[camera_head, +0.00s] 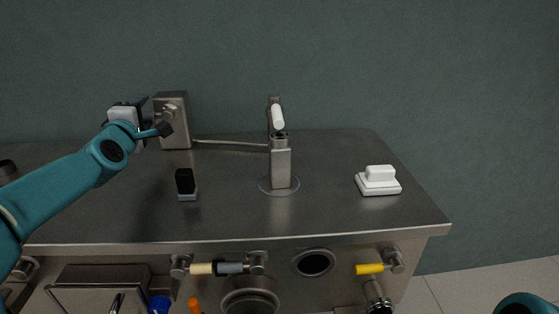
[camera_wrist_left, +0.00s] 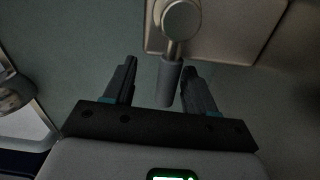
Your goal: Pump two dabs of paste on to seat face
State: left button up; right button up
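A metal box (camera_head: 181,137) stands at the back left of the worktop; its plate also shows in the left wrist view (camera_wrist_left: 235,25). A lever with a round pivot (camera_wrist_left: 182,18) and a grey cylindrical handle (camera_wrist_left: 168,85) is on it. My left gripper (camera_head: 165,129) is at the box front. In the left wrist view its fingers (camera_wrist_left: 158,85) are apart, one each side of the handle, with a clear gap on the left and little on the right. A thin tan line (camera_head: 230,142) runs from the box to a metal post (camera_head: 281,167) on a round base. I cannot identify the seat face or paste.
A small black-topped block (camera_head: 186,183) stands left of the post. A white handled block (camera_head: 379,181) sits at the right. The steel worktop (camera_head: 335,210) is clear between. Valves with yellow (camera_head: 369,268) and cream handles are on the front panel.

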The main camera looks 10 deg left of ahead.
pick_arm(q)
jog(key=o, duration=0.4)
jog(key=shift+o, duration=0.2)
jog(key=shift+f, duration=0.1)
jog(key=shift+s, duration=0.1)
jog(key=b+v, duration=0.2)
jog(key=v, duration=0.6)
